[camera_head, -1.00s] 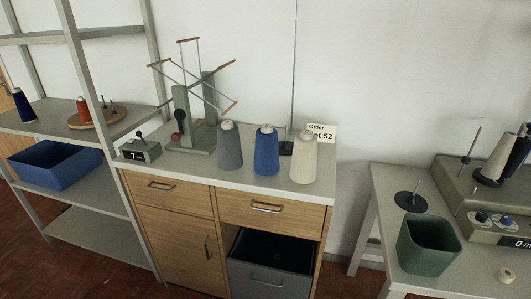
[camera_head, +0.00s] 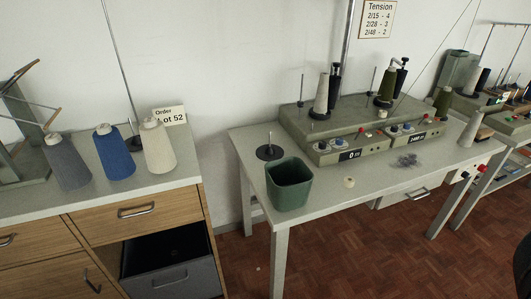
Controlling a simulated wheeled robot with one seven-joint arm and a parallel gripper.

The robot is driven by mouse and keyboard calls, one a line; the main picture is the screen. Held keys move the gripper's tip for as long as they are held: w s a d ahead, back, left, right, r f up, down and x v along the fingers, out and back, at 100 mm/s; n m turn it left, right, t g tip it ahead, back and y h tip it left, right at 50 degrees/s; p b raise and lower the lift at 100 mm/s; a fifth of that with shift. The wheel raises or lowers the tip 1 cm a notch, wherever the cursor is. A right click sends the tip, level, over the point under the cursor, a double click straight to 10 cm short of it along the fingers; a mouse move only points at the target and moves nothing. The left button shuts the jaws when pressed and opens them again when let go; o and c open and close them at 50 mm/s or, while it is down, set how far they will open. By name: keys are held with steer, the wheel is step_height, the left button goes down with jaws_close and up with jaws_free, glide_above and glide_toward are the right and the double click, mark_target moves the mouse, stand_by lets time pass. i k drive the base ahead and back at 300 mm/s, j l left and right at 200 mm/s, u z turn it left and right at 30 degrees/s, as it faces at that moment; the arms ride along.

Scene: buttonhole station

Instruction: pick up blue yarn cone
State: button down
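The blue yarn cone (camera_head: 115,153) stands upright on the light grey top of the wooden cabinet (camera_head: 103,193) at the left. It is between a grey yarn cone (camera_head: 66,164) on its left and a cream yarn cone (camera_head: 157,148) on its right, close beside both. My gripper is not in view.
A winder with wooden-tipped arms (camera_head: 22,125) stands left of the cones. An order card (camera_head: 169,115) is behind them. Across a floor gap, a table (camera_head: 331,201) bears a green bin (camera_head: 289,184), a disc with a spindle (camera_head: 269,152) and a winding machine (camera_head: 318,150). An open grey drawer (camera_head: 170,273) sits below.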

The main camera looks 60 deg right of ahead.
mark_target(118, 164)
steer(key=i+j+z, duration=0.1)
steer(key=j, duration=0.2)
steer(key=i+j, duration=0.25)
steer(key=i+j+z, duration=0.15)
steer(key=j, duration=0.25)
steer(key=i+j, duration=0.15)
steer(key=j, duration=0.2)
steer(key=i+j+z, duration=0.15)
steer(key=j, duration=0.2)
steer(key=i+j, duration=0.1)
steer(key=j, duration=0.25)
steer(key=z, duration=0.05)
